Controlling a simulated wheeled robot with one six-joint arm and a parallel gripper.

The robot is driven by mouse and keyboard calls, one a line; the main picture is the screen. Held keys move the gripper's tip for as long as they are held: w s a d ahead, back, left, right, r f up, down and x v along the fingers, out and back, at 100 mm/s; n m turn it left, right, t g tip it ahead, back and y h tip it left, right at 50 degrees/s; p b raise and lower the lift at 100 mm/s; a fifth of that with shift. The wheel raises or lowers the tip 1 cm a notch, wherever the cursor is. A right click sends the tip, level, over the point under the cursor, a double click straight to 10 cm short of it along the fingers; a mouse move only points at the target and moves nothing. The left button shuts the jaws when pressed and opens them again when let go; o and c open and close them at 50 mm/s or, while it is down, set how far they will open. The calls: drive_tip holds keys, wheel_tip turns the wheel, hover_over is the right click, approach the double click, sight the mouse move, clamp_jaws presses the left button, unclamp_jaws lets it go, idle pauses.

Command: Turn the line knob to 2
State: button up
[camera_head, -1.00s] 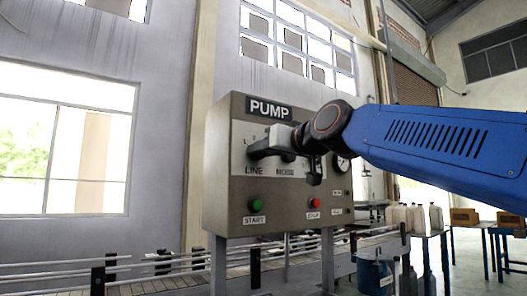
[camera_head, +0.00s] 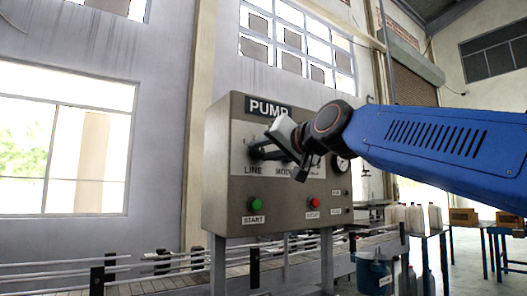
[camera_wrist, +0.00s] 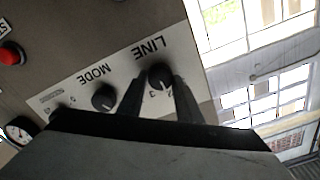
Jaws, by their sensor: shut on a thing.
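The pump panel (camera_head: 225,195) is a grey-beige box with a white label strip and the word PUMP on top. The black line knob (camera_wrist: 159,72) sits above the word LINE, with digits around it. My gripper (camera_wrist: 160,80) has one dark finger on each side of this knob and is shut on it. A small white mark shows on the knob toward the digits, but I cannot tell for sure which digit it points at. In the head view my gripper (camera_head: 262,150) reaches the knob from the right, tilted, and hides most of the dial.
The black mode knob (camera_wrist: 103,97) is close beside the line knob. A green start button (camera_head: 255,204) and a red stop button (camera_head: 314,202) are lower on the panel. A gauge (camera_head: 342,164) is at the right. A conveyor (camera_head: 180,283) runs below.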

drive_tip(key=o, duration=1)
drive_tip(key=shift+o, duration=0.2)
drive_tip(key=v, duration=1.7)
drive_tip(key=shift+s+d, duration=0.2)
